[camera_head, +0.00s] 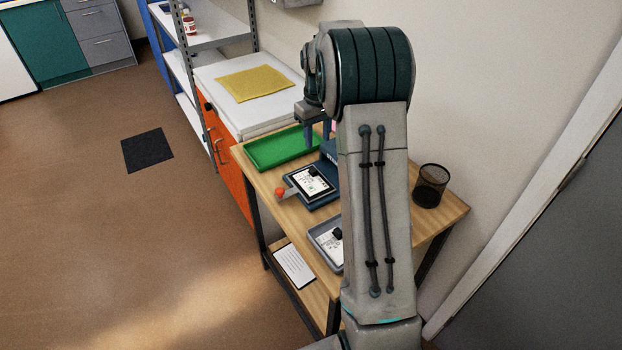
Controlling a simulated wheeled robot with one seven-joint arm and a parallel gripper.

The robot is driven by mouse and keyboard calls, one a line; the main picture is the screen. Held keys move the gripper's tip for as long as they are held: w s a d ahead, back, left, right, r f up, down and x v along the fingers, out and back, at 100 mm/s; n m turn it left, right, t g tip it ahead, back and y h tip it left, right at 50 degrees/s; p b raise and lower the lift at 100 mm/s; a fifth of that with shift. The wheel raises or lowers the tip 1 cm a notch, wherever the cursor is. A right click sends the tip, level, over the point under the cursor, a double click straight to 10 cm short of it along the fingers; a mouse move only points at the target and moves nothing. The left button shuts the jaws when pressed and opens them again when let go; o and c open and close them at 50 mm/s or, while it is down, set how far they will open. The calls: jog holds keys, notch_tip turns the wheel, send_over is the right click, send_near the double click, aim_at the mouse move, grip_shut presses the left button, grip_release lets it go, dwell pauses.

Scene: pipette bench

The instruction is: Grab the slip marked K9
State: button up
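No marking K9 can be read at this size, so I cannot tell which paper is the slip. A white printed paper (314,183) lies on a dark blue device (325,205) with a black piece at its top edge. More white printed paper (327,252) lies in a grey tray (314,233), partly hidden by my arm. My gripper (318,141) points down above the bench, near the green tray's right end. Its two fingers look apart, with nothing visible between them. My arm hides part of the bench behind it.
The wooden bench (266,183) also holds a green tray (270,154) and a black mesh bin (431,186). A white sheet (295,263) lies on the lower shelf. An orange cabinet (232,180) adjoins the bench.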

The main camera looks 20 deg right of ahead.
send_over(314, 170)
jog(key=f, duration=0.5)
jog(key=shift+d+f, duration=0.3)
jog(key=shift+d, duration=0.1)
jog(key=shift+a+f+p, duration=0.2)
jog(key=shift+f+p, duration=0.1)
jog(key=shift+f, duration=1.1)
jog(key=shift+a+f+p, duration=0.2)
jog(key=shift+f+p, duration=0.05)
jog(key=shift+f, duration=1.1)
grip_shut()
